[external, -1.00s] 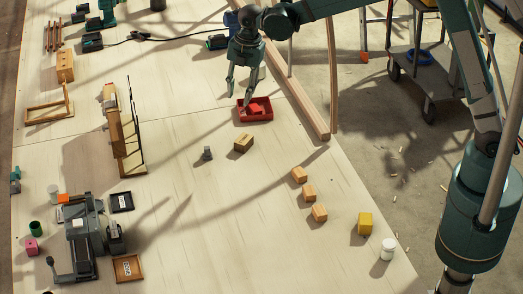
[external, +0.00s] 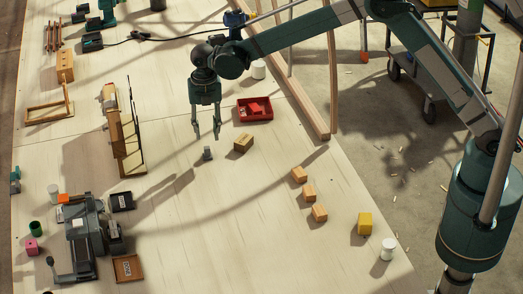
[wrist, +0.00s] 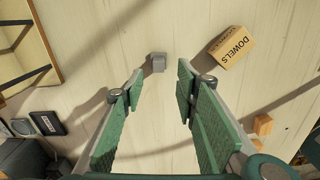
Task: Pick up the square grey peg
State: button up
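The square grey peg (external: 207,153) is a small block standing on the pale wooden table. In the wrist view the peg (wrist: 158,62) shows at top centre, just beyond the fingertips and between their lines. My gripper (external: 206,135) hangs downward above the table, close to the peg in the external view. Its two green-padded fingers (wrist: 160,85) are spread apart with nothing between them. I cannot tell the exact height of the fingertips above the peg.
A cardboard box marked DOWELS (wrist: 230,47) stands just right of the peg; it also shows in the external view (external: 243,142). A red tray (external: 255,109) lies behind it. A wooden frame (external: 127,135) stands to the left. The table in front of the peg is clear.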

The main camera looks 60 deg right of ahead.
aim_at(207, 147)
jog(key=shift+f, duration=0.15)
jog(key=shift+f, duration=1.25)
jog(key=shift+w+f, duration=0.1)
jog(key=shift+f, duration=2.5)
jog(key=c, duration=0.8)
